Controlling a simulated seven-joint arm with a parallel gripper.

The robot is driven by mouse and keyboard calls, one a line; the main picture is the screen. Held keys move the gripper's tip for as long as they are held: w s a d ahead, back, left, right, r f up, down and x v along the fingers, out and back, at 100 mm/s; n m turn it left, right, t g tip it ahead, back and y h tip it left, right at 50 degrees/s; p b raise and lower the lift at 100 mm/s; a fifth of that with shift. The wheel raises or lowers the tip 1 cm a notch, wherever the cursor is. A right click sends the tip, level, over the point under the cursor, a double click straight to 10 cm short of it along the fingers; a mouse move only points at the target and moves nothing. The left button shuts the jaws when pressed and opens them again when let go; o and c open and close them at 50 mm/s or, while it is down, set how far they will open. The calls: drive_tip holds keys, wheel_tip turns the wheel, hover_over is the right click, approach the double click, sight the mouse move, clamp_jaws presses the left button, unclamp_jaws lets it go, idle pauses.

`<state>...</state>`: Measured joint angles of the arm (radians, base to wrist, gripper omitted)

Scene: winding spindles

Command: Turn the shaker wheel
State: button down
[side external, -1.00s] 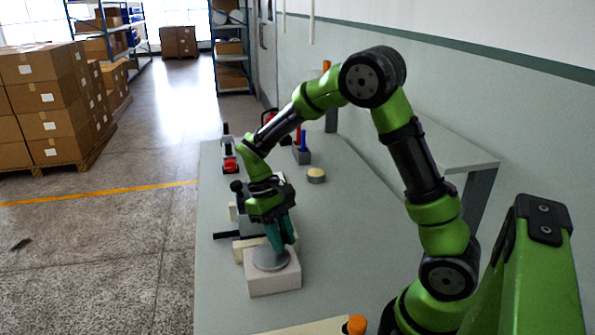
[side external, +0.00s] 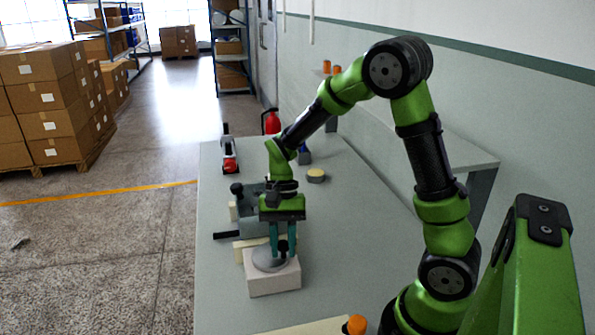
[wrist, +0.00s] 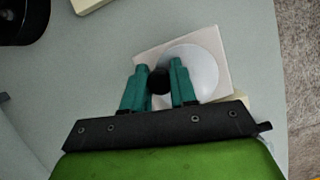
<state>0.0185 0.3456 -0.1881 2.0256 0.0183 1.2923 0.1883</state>
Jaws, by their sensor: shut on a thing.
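The shaker wheel is a grey disc (side external: 267,261) on a pale square block (side external: 273,283) near the left edge of the table. In the wrist view the disc (wrist: 196,70) lies on its block (wrist: 152,54). A black knob (wrist: 159,80) stands at the edge of the disc. My gripper (wrist: 160,76) has its teal fingers on either side of the knob and is shut on it. In the side view my gripper (side external: 283,252) points down over the right part of the disc. The fingers hide part of the disc and knob.
A grey device with a black handle (side external: 228,235) stands just behind the block. A round cream-topped item (side external: 316,175) lies behind and to the right. An orange-capped item (side external: 356,324) is at the front. The table (side external: 345,230) is clear to the right of the block.

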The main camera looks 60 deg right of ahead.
drive_tip(key=shift+a+m, duration=0.15)
drive_tip(key=shift+m, duration=0.25)
drive_tip(key=c, duration=0.9)
unclamp_jaws()
drive_tip(key=v, duration=1.7)
drive_tip(key=shift+d, duration=0.25)
drive_tip(key=shift+s+f, duration=0.1)
drive_tip(key=shift+s, duration=0.05)
